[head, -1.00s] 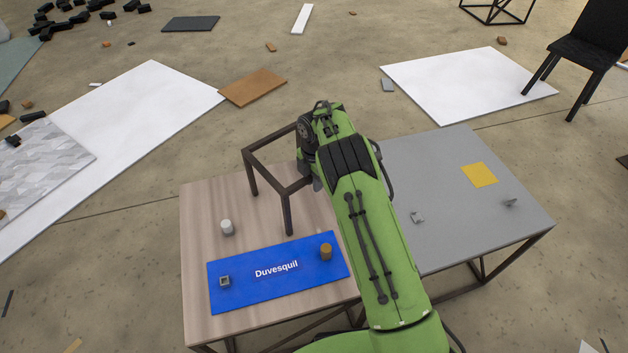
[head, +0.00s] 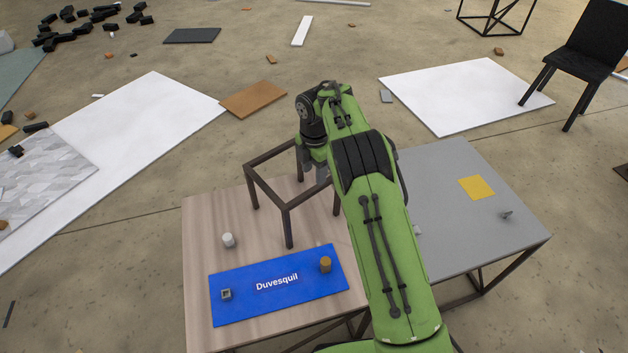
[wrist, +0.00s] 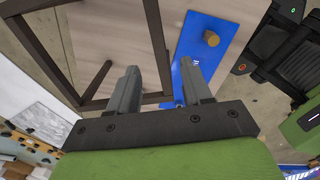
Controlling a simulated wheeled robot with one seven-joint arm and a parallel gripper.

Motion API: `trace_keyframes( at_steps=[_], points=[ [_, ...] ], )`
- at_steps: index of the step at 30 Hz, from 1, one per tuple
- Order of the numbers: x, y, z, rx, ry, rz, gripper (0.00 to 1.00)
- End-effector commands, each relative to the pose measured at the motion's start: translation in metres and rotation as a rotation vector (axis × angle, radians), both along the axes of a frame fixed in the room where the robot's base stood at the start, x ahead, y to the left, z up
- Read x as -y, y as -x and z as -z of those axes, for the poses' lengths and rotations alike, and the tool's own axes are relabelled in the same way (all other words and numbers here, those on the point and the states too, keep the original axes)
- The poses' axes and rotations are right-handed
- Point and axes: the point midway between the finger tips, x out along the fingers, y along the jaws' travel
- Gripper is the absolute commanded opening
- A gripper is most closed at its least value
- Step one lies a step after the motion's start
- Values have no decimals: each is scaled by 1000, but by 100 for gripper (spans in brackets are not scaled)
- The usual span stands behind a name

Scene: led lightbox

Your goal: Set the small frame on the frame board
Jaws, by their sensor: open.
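The small frame appears to be the dark brown open stand (head: 265,190), upright on legs on the wood-look tabletop. In the wrist view, one of its bars (wrist: 155,30) passes between the two fingers. My gripper (wrist: 159,68) is open, with one finger on each side of that bar; whether either touches it I cannot tell. In the head view my gripper (head: 320,176) is at the frame's right side, partly hidden by my green arm. A blue board (head: 280,302) lettered "Duvesquil" lies in front of the frame; I cannot tell if it is the frame board.
On the blue board are a brown cylinder (head: 325,264) and a small grey square piece (head: 226,294). A white cylinder (head: 228,240) stands behind it. A grey table (head: 450,210) with a yellow square (head: 477,187) adjoins at the right.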

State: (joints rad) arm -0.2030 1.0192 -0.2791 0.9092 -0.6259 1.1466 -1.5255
Motion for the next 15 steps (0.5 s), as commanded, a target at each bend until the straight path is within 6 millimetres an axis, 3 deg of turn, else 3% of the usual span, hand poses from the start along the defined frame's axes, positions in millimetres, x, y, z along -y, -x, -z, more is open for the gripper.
trace_keyframes(
  at_steps=[10, 13, 15],
  points=[
    [2, 1, -19, 6, -6, 29, 49],
    [9, 9, -55, 37, -38, 174, 49],
    [17, 23, -92, 64, -75, 339, 49]
  ],
)
